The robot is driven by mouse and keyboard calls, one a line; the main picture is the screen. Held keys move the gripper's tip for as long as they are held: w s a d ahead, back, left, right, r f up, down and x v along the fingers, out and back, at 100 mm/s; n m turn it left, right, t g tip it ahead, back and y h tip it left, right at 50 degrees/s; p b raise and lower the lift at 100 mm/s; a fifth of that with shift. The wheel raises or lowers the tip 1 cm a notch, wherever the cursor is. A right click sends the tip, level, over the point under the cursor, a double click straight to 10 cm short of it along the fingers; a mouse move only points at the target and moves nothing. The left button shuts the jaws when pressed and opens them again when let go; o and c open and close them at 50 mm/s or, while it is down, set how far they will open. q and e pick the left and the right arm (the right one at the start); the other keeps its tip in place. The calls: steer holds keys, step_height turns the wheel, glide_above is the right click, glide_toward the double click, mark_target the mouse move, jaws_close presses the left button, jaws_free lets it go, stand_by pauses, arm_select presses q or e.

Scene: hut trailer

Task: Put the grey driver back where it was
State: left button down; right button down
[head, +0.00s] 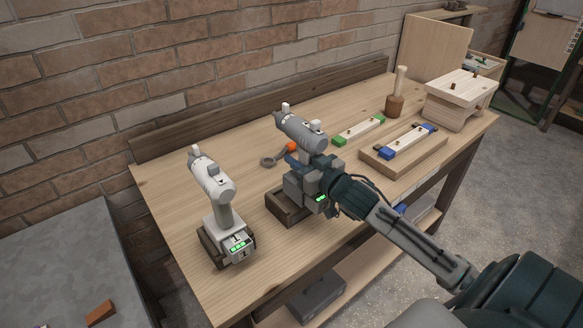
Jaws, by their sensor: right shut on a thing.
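The grey driver (302,131) is upright on the workbench (185,293), its nose pointing to the back left. My right gripper (312,169), reaching in from the right, is shut on it around the handle. The handle is mostly hidden by the gripper. The driver's base, with a green light, is at a dark wooden holder (285,212). I cannot tell whether the base rests fully in the holder or is just above it. My left gripper is not in view.
A paler driver (212,180) stands in its own holder (210,248) at the left. Wooden pieces with green and blue ends (360,131), a mallet (395,104) and a small wooden stool (462,88) are farther right.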

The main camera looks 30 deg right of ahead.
mark_target(291, 171)
steer(key=shift+w+a, duration=0.3)
steer(key=shift+w, duration=0.25)
steer(key=shift+w+a, duration=0.3)
steer(key=shift+w, duration=0.2)
step_height(291, 171, down, 3)
steer(key=shift+r+p, duration=0.15)
steer(key=shift+p, duration=0.55)
steer(key=shift+f, duration=0.4)
steer(key=shift+f, duration=0.1)
steer(key=c, duration=1.1)
jaws_free()
steer(key=shift+s+f, duration=0.1)
steer(key=shift+o, duration=0.3)
